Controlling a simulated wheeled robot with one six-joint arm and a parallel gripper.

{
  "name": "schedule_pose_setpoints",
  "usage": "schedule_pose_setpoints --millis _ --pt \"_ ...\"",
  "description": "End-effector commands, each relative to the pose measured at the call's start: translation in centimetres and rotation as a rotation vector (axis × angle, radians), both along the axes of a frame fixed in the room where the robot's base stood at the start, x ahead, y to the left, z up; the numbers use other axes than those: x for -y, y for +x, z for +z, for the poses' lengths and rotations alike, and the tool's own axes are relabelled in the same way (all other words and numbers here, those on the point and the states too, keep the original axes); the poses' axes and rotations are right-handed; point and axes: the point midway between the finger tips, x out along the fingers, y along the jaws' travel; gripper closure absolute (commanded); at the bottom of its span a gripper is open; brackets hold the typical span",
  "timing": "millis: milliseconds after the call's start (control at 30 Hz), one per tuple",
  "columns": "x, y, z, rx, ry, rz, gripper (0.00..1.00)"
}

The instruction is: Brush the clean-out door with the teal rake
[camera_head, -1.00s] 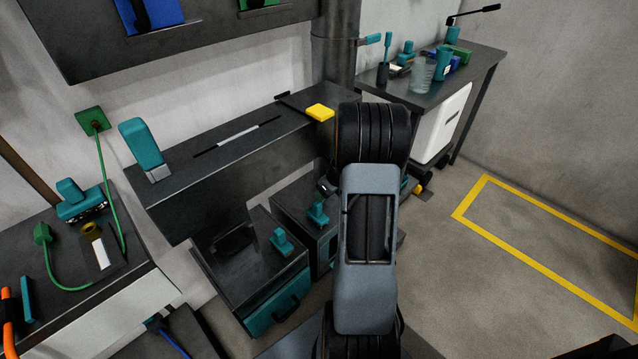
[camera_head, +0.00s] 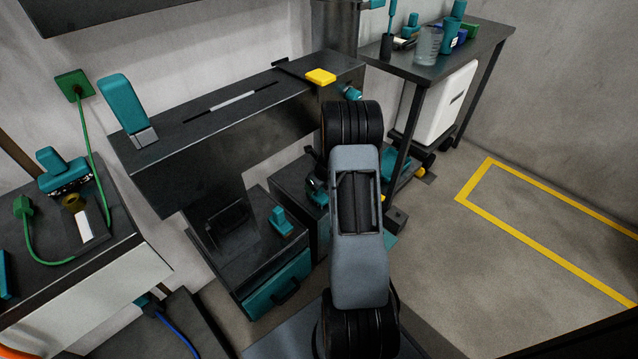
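Two low dark boxes stand under the long dark bench. The nearer has a teal front door (camera_head: 280,291) with a dark handle, which looks shut; I cannot tell whether it is the clean-out door. The second box is partly hidden by my arm. I cannot make out a teal rake for certain; a teal-handled tool (camera_head: 390,28) stands upright on the right table, its kind unclear. A dark part that seems to be my gripper (camera_head: 314,178) shows at the left of my arm, near the second box. Its fingers and anything in them are hidden.
A teal block-shaped tool (camera_head: 124,103) and a yellow block (camera_head: 320,76) are on the long bench (camera_head: 180,155). The right table (camera_head: 470,60) carries several small items, with a white cabinet (camera_head: 440,112) below. Floor inside the yellow line (camera_head: 540,245) is clear.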

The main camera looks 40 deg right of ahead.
Motion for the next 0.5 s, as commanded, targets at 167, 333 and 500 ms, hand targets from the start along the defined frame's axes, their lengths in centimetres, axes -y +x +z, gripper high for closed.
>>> schedule_pose_setpoints --millis 167,333,500 --pt "0.0 0.18 -0.35 0.001 -0.001 0.0 0.38" --pt "-0.01 0.17 -0.34 0.001 -0.001 0.0 0.38" --pt "-0.01 0.16 -0.33 0.0 0.0 0.0 0.49"
